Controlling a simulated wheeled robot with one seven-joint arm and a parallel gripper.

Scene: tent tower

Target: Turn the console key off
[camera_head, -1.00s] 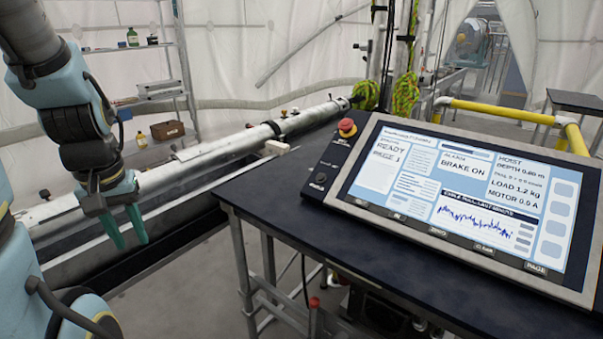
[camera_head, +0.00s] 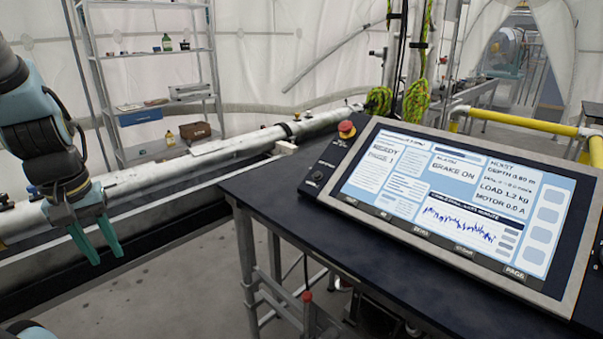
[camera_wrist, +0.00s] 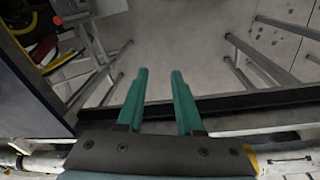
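The console (camera_head: 450,200) is a tilted panel with a lit screen on a dark table at the right of the head view. On its left side strip are a red emergency button (camera_head: 346,129) at the top and a small dark round key switch (camera_head: 317,176) lower down. The switch's setting is too small to read. My gripper (camera_head: 97,246) hangs at the left of the head view, fingers pointing down, well left of the console and apart from it. Its two green fingers are spread with nothing between them, as the wrist view (camera_wrist: 158,75) also shows.
The dark table (camera_head: 300,235) has bare room left of the console. A long white tube (camera_head: 150,180) runs behind it. A shelf rack (camera_head: 150,52) stands at the back left. A yellow rail (camera_head: 520,118) and yellow-green ropes (camera_head: 416,100) are behind the console.

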